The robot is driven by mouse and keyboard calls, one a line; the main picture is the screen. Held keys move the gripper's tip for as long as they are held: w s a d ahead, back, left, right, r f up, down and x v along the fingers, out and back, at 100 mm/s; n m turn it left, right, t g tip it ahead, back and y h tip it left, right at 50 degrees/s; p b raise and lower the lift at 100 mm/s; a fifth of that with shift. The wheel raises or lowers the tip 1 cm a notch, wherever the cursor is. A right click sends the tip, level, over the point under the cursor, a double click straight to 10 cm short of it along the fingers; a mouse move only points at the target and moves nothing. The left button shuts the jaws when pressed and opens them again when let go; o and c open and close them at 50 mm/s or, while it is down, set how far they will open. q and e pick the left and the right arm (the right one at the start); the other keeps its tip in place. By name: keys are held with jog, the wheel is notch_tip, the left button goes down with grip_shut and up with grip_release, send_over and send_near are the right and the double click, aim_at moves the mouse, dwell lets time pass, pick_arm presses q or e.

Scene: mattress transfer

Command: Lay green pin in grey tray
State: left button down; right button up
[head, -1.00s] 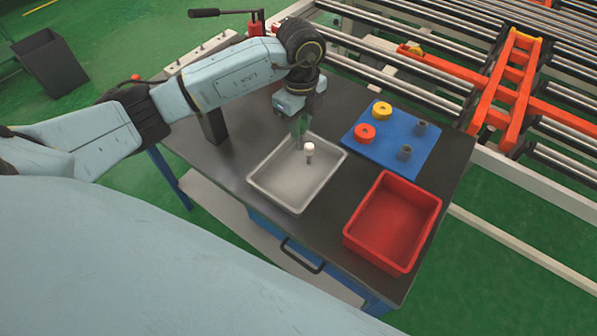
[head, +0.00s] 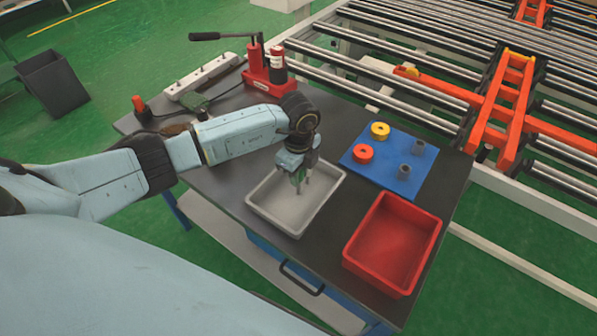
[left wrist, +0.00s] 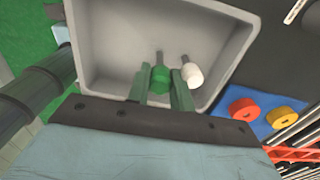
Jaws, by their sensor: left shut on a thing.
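My left gripper (head: 299,180) is over the grey tray (head: 268,216), pointing down into it. In the left wrist view its green fingers (left wrist: 160,92) are shut on the green pin (left wrist: 160,78), at the pin's green head. The pin's grey shank points away from the gripper into the tray; whether its tip touches the tray floor I cannot tell. A white-headed pin (left wrist: 191,75) with a grey shank is right beside it in the tray (left wrist: 105,50). In the head view the gripper largely hides both pins. My right gripper is not in view.
A red bin (head: 393,243) stands right of the tray. Behind it a blue board (head: 383,178) holds a red ring (head: 363,154), a yellow ring (head: 380,130) and two grey cylinders (head: 411,158). A red hand-pump device (head: 265,68) stands at the table's back. Roller conveyors lie beyond.

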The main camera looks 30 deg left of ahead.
pick_arm(q)
jog(key=shift+f, duration=0.1)
jog(key=c, duration=1.5)
grip_release()
notch_tip(320, 180, up, 12)
jog(key=shift+r, duration=0.15)
